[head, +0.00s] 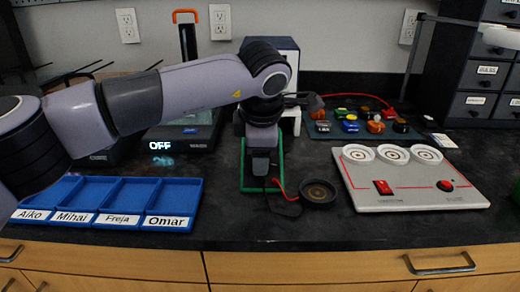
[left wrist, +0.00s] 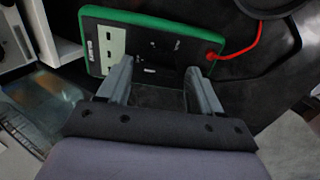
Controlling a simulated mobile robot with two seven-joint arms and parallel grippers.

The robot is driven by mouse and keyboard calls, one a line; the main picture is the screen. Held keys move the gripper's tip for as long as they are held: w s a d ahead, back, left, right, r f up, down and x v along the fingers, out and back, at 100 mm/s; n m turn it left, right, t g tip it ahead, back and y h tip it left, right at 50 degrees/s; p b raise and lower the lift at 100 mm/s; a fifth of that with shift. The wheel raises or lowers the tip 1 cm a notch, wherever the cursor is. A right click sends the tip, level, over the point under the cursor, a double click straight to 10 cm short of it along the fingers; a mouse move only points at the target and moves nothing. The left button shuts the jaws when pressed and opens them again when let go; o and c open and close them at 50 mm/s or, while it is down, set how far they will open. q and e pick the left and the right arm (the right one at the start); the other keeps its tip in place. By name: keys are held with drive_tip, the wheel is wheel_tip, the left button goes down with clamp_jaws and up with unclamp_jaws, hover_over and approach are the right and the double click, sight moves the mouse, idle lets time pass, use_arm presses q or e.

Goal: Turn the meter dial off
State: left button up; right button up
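The meter has a green rim and a dark face. It lies on the black bench in the middle of the head view (head: 249,186), mostly covered by my left arm and gripper. In the left wrist view the meter (left wrist: 205,40) shows a pale display panel (left wrist: 109,50) at left and a red lead (left wrist: 240,52) at right. Its dial is too dark to make out, and its setting cannot be read. My left gripper (head: 262,180) is over the meter. In the left wrist view its fingers (left wrist: 160,72) are apart with nothing visibly held. My right gripper is not in view.
A black round cup (head: 318,193) and a lead lie right of the meter. A white board (head: 410,190) with red switches stands farther right. A blue name-labelled tray (head: 150,192) is at left. A dark device (head: 190,132) reading "OFF" stands behind it. The bench front is clear.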

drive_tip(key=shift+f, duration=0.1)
use_arm(q)
drive_tip(key=p+v, duration=0.1)
drive_tip(key=v, duration=0.6)
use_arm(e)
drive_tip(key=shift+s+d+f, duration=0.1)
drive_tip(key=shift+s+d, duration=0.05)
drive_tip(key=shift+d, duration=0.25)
use_arm(q)
drive_tip(key=shift+s, duration=0.15)
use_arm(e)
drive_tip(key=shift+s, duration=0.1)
